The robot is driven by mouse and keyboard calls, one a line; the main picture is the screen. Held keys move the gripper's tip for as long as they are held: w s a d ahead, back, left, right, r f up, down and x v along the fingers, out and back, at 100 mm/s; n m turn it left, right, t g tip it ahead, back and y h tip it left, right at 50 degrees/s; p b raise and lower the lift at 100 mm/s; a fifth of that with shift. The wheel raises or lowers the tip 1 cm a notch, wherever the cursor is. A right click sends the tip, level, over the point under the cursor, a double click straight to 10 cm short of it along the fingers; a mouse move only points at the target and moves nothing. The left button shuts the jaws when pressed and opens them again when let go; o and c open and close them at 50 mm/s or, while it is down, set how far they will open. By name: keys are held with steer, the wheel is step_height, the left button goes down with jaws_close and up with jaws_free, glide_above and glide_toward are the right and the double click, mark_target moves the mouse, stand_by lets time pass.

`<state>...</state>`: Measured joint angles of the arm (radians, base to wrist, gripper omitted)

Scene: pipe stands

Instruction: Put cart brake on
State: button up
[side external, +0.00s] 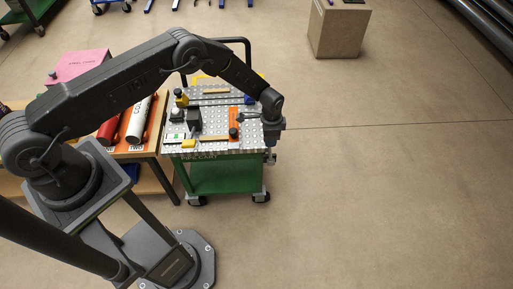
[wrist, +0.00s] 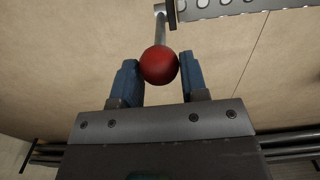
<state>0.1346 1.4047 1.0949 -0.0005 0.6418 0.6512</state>
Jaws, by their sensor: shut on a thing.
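The pipe cart (side external: 212,158) is green with a perforated metal top and stands on casters to the right of a wooden table. In the wrist view a red ball knob (wrist: 159,65) sits on the end of a grey lever (wrist: 160,28), which looks like the cart's brake handle. My gripper (wrist: 159,75) has its two blue fingers on either side of the knob, shut on it. In the side external view my gripper (side external: 271,145) is at the cart's right edge, and the knob is too small to make out there.
Several tools and parts, including an orange piece (side external: 234,122), lie on the cart top. The wooden table (side external: 150,148) holds red and white cylinders. A box-shaped stand (side external: 338,32) is at the back. The floor right of the cart is clear.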

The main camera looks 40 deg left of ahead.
steer(key=shift+w+d, duration=1.3)
steer(key=shift+w, duration=0.05)
steer(key=shift+r, duration=0.1)
steer(key=o, duration=0.6)
step_height(320, 180, up, 7)
steer(key=shift+s, duration=0.1)
